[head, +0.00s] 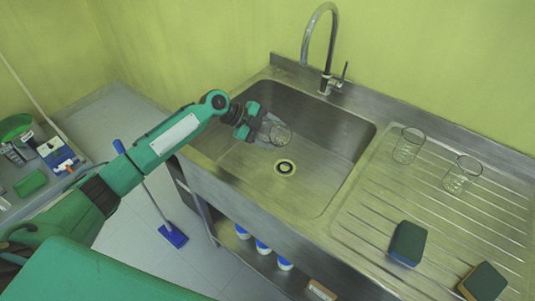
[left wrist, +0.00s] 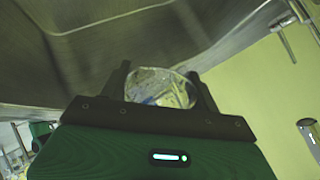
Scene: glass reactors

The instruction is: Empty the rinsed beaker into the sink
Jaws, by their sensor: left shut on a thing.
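A clear glass beaker (head: 280,134) is over the sink basin (head: 325,150) in the head view, left of and above the drain. My left gripper (head: 262,126) is shut on it. In the left wrist view the beaker (left wrist: 162,87) sits between the two dark fingers (left wrist: 160,85), its round rim showing and small bluish and pale patches visible through the glass. The beaker appears tilted over the basin; whether liquid is in it I cannot tell. My right gripper is in neither view.
Two glass beakers (head: 408,145) (head: 462,174) stand on the ribbed drainboard (head: 440,215) at the right. Two sponges (head: 407,243) (head: 483,282) lie nearer the front. The tap (head: 325,50) rises behind the basin. A side table with items (head: 30,183) is at the left.

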